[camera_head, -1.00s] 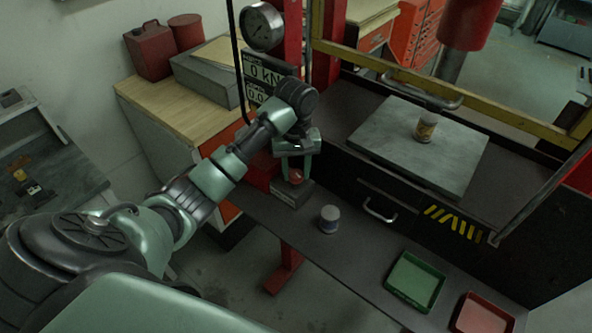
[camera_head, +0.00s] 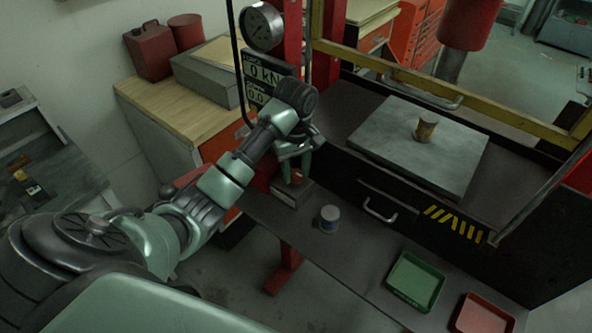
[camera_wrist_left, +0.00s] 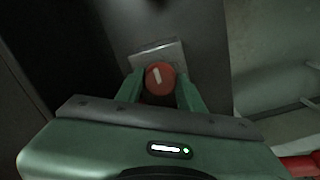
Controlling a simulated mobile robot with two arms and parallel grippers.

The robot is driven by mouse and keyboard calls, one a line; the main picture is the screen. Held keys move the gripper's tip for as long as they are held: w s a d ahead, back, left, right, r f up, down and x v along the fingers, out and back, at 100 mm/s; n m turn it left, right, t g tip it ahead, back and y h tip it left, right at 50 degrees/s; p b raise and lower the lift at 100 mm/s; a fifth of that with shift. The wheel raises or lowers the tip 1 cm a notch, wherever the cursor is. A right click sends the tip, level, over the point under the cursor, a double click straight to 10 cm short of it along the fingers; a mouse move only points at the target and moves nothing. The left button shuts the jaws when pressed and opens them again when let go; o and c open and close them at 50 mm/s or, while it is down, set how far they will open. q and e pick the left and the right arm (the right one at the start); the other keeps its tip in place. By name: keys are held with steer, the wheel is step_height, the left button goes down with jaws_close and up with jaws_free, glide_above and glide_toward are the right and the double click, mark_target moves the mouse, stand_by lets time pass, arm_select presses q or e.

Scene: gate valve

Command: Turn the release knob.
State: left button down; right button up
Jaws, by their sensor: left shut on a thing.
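The release knob is round and red with a white mark on its face; it shows in the left wrist view (camera_wrist_left: 160,79), in front of a light metal plate (camera_wrist_left: 158,54). My left gripper (camera_head: 295,171) is shut on the knob, with one green finger on each side of it. In the head view, only a small red part of the knob (camera_head: 297,178) shows between the fingers, above a small grey box (camera_head: 291,193). The wrist is tilted. My right gripper is not in view.
A small grey-lidded jar (camera_head: 329,219) stands on the dark bench, right of my left gripper. A green tray (camera_head: 415,282) and a red tray (camera_head: 484,314) lie further right. A brownish, misshapen can (camera_head: 426,131) stands on the grey press plate (camera_head: 380,150). A gauge (camera_head: 261,27) hangs above.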

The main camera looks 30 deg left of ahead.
mark_target(296, 173)
arm_select(q)
steer(key=c, duration=0.9)
jaws_free()
step_height(296, 173, up, 7)
steer(key=shift+w+a+f, duration=0.1)
steer(key=shift+a+f, duration=0.05)
steer(key=shift+f, duration=0.05)
steer(key=shift+r, duration=0.6)
